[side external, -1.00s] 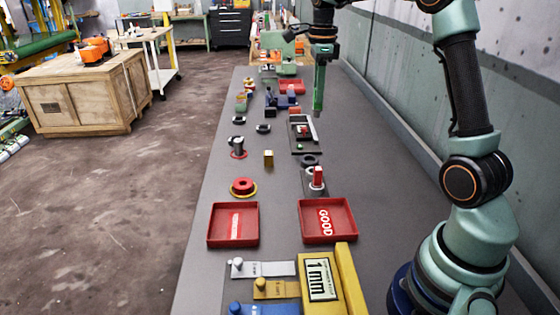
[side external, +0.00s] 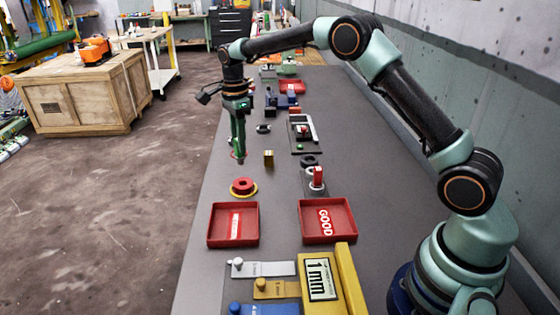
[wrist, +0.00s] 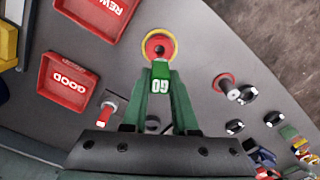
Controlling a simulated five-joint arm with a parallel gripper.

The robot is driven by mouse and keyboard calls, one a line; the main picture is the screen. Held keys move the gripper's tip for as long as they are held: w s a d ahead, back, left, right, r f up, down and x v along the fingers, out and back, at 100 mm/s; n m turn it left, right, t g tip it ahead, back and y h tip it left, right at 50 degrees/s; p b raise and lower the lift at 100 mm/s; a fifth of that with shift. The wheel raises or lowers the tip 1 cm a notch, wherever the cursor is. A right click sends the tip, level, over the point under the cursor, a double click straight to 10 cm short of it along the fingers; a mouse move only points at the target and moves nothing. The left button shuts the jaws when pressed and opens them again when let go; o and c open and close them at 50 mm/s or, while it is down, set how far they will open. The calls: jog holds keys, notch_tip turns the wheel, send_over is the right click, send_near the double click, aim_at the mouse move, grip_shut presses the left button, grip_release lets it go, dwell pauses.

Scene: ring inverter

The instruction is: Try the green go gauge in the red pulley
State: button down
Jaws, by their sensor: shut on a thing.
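The red pulley (side external: 243,186) is a red ring with a dark hole, lying on a yellow round base (side external: 253,193) on the grey bench. In the wrist view the pulley (wrist: 152,42) is just beyond my fingertips. My gripper (side external: 239,157) points down over the bench, behind the pulley in the side view. In the wrist view its green fingers (wrist: 160,90) close on the green go gauge (wrist: 160,72), a block marked GO. The gauge looks apart from the pulley; its lower end is hidden.
A red tray (side external: 217,230) marked REWORK and a red tray (side external: 346,233) marked GOOD stand in front. A small brass block (side external: 268,158) is right of my gripper. A yellow 1 mm unit (side external: 347,285) is nearest.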

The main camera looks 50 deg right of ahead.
aim_at(241, 164)
jog(key=shift+f, duration=2.45)
jog(key=shift+f, duration=1.8)
dwell(1.1)
dwell(0.7)
jog(key=shift+r, duration=3.5)
